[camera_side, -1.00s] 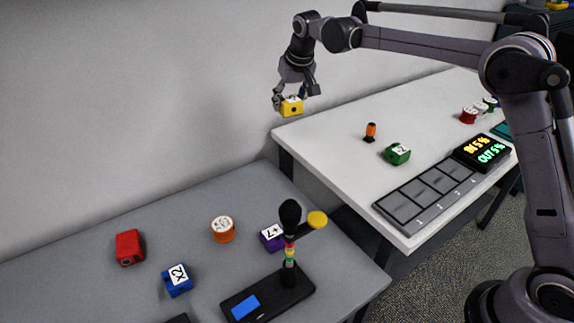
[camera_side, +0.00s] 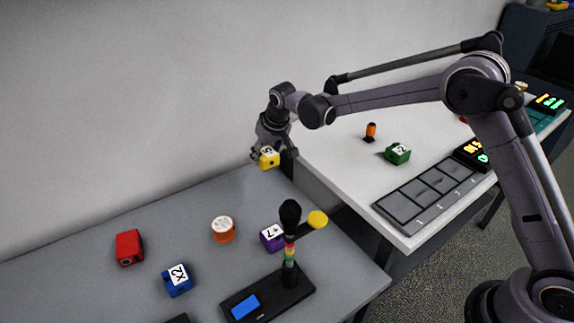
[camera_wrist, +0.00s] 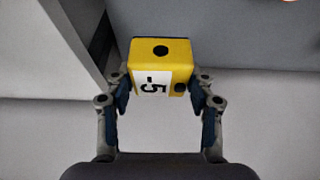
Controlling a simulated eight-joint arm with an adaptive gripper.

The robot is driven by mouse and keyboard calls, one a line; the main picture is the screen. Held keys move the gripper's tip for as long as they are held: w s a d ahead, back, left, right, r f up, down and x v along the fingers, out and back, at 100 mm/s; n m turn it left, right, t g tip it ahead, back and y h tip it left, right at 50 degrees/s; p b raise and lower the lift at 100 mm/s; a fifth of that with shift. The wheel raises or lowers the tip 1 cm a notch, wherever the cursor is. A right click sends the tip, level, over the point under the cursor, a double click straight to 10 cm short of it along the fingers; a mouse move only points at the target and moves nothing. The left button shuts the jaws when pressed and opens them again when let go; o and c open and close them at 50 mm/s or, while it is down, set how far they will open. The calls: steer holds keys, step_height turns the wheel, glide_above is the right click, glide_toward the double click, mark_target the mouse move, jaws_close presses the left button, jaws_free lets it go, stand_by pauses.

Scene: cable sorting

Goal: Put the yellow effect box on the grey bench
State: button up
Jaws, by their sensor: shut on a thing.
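The yellow effect box (camera_side: 269,159) hangs in my gripper (camera_side: 272,154) in the side view, above the back right part of the grey bench (camera_side: 120,290). In the wrist view the yellow box (camera_wrist: 162,68) shows a white label reading -5 and sits between both fingers of my gripper (camera_wrist: 160,90). My gripper is shut on it. The box appears to be in the air, apart from the bench; its exact height is hard to tell.
On the grey bench are a red box (camera_side: 129,247), a blue box (camera_side: 177,280), an orange spool (camera_side: 223,229), a purple box (camera_side: 272,237) and a black stand (camera_side: 268,299). The bench's back right area is clear. A white table (camera_side: 340,180) adjoins, holding a green box (camera_side: 397,153).

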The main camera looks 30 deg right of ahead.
step_height(320, 180, down, 13)
steer(key=shift+r, duration=0.1)
stand_by(0.5)
steer(key=o, duration=1.3)
steer(key=shift+f, duration=0.2)
steer(key=shift+r, duration=0.1)
